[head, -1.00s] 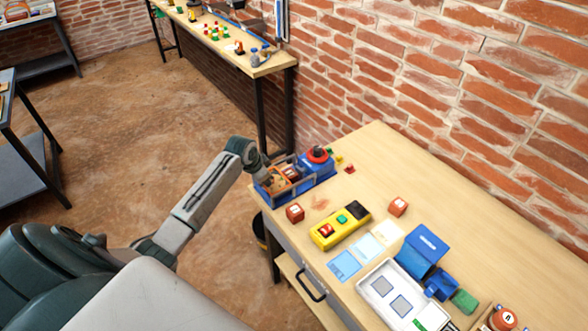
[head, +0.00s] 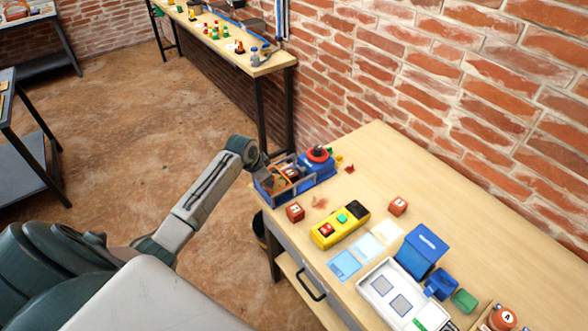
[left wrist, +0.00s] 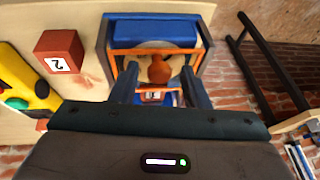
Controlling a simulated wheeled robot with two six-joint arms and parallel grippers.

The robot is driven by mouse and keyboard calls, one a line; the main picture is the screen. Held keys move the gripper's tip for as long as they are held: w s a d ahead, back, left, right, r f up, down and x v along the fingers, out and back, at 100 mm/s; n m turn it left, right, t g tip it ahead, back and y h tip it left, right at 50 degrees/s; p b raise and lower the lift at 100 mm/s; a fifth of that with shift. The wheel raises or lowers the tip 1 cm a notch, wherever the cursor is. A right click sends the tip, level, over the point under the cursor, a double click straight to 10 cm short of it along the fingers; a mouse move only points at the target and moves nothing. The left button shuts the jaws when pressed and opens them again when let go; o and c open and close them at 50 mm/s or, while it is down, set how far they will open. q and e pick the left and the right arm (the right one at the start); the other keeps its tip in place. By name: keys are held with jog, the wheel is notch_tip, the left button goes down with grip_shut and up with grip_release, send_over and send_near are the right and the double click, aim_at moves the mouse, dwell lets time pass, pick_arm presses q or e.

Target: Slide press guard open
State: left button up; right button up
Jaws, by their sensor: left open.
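The press (head: 318,170) is a blue unit with a red-and-black round top at the table's far left corner. In the left wrist view an orange frame (left wrist: 118,68) and a rounded orange-brown piece (left wrist: 160,69) show inside the blue-edged unit. My left gripper (left wrist: 160,88) is open, its two dark fingers spread over the unit; whether they touch the guard I cannot tell. In the head view the wrist hides part of the cage. My right gripper is not in view.
A red block (head: 295,212) and a yellow button box (head: 340,225) stand close to the press. A white tray (head: 378,312), blue boxes (head: 421,250) and another red block (head: 398,206) are farther right. A brick wall runs behind the table.

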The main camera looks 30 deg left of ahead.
pick_arm(q)
jog(key=shift+r+p, duration=2.35)
jog(key=shift+r, duration=0.1)
jog(key=shift+r+p, duration=0.6)
jog(key=shift+r, duration=0.35)
